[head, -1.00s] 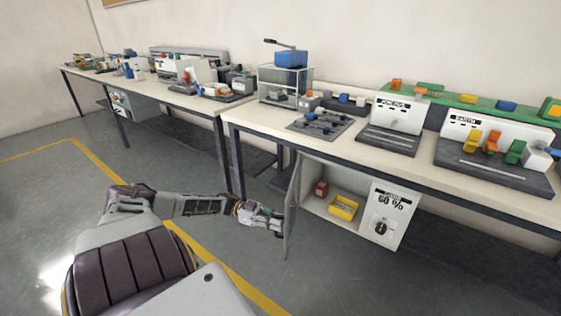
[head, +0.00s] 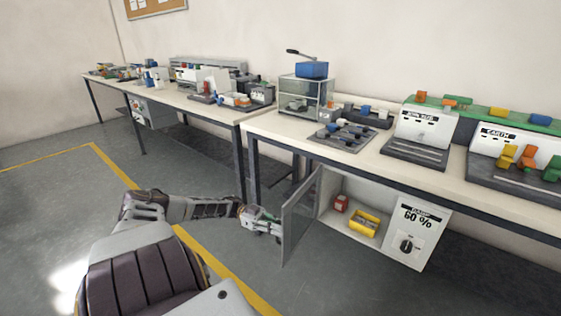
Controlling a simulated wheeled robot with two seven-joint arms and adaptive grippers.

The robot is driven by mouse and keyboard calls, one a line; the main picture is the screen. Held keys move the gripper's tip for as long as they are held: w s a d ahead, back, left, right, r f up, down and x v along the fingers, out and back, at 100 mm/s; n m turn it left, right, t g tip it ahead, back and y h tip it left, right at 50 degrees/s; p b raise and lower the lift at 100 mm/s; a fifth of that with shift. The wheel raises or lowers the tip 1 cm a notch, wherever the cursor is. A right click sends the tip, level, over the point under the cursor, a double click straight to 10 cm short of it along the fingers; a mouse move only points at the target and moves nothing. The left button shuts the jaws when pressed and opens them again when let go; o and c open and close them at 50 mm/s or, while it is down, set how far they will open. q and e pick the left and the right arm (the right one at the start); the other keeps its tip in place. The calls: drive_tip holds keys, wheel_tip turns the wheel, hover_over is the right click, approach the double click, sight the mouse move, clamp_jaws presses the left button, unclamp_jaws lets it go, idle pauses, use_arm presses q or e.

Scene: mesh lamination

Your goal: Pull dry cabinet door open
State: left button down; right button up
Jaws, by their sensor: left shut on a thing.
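The dry cabinet (head: 420,232) hangs under the right table, with a "60 %" label and a black knob on its front panel. Its door (head: 301,217) stands wide open, swung out to the left, and shows a grey framed panel. Inside the cabinet are a yellow bin (head: 364,224) and a small red box (head: 341,203). My left gripper (head: 276,229) is at the outer side of the door, shut on it near its free edge; the fingertips are partly hidden by the door. My right gripper is not in view.
The right table (head: 290,128) carries a glass case with a blue top (head: 307,92), a dark tray (head: 342,137) and labelled stations. A second table (head: 215,110) stands to the left. Table legs are near my left arm. The grey floor at left, with yellow lines, is clear.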

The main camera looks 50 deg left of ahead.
use_arm(q)
drive_tip(key=shift+a+r, duration=0.3)
drive_tip(key=shift+a, duration=0.15)
drive_tip(key=c, duration=1.5)
unclamp_jaws()
drive_tip(key=shift+s+r, duration=0.1)
drive_tip(key=shift+r, duration=0.05)
drive_tip(key=shift+f, duration=0.2)
drive_tip(key=shift+v, duration=4.95)
